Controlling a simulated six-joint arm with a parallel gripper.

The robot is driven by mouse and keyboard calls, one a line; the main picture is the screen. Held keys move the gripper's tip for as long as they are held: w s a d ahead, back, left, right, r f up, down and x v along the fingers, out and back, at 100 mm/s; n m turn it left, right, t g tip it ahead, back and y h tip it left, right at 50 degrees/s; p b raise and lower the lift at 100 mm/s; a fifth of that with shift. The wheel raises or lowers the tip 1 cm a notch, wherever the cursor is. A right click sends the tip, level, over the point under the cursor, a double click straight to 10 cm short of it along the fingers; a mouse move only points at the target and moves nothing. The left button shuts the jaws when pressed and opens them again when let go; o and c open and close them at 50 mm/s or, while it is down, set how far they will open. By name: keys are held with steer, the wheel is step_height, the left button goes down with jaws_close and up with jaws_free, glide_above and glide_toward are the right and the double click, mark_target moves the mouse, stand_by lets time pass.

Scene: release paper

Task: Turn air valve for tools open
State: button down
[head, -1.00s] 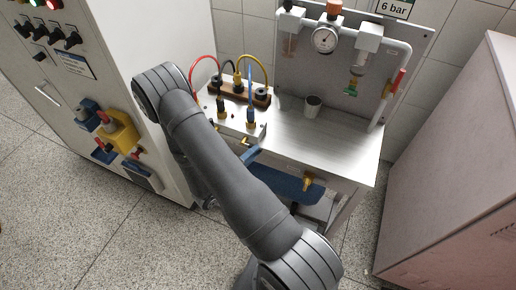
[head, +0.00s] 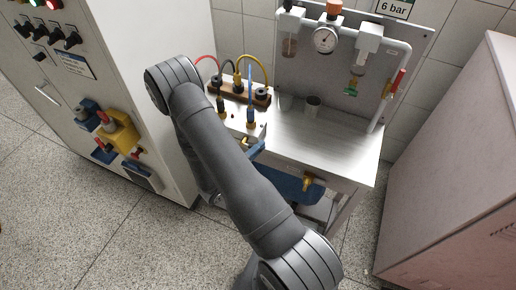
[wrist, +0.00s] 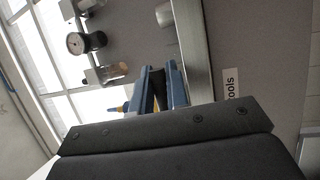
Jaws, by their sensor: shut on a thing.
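My gripper (wrist: 161,75) shows in the wrist view as two blue fingers close together, with a little brass-yellow of the valve handle (wrist: 157,104) between them. Most of the handle is hidden by the fingers, so its exact angle cannot be told. A white label reading "tools" (wrist: 231,83) is right of the fingers. In the head view my gripper's blue finger part (head: 258,150) shows at the bench's front left edge, mostly behind my arm. The valve there is largely hidden.
A brass fitting (head: 307,181) sticks out below the front edge. A gauge panel (head: 345,70) stands behind. Cabinets flank both sides.

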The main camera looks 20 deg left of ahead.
steer(key=shift+r, duration=0.15)
steer(key=n, duration=0.2)
steer(key=r+n+t+y, duration=0.1)
steer(key=r+n+t, duration=0.1)
steer(key=n, duration=0.1)
steer(key=shift+a+n, duration=0.2)
steer(key=shift+n, duration=0.1)
steer(key=shift+a+r+n+t+y, duration=0.2)
steer(key=shift+r+n+t+y, duration=0.25)
steer(key=shift+n, duration=0.6)
steer(key=shift+a+r+n+t+y, duration=0.2)
steer(key=shift+n+y, duration=0.4)
steer(key=shift+n, duration=0.4)
steer(key=shift+a+r+n+t+y, duration=0.3)
steer(key=shift+n+y, duration=0.25)
steer(key=shift+n, duration=0.5)
steer(key=c, duration=1.7)
jaws_free()
steer(key=v, duration=1.7)
steer(key=shift+s+f, duration=0.15)
steer(key=shift+f, duration=0.05)
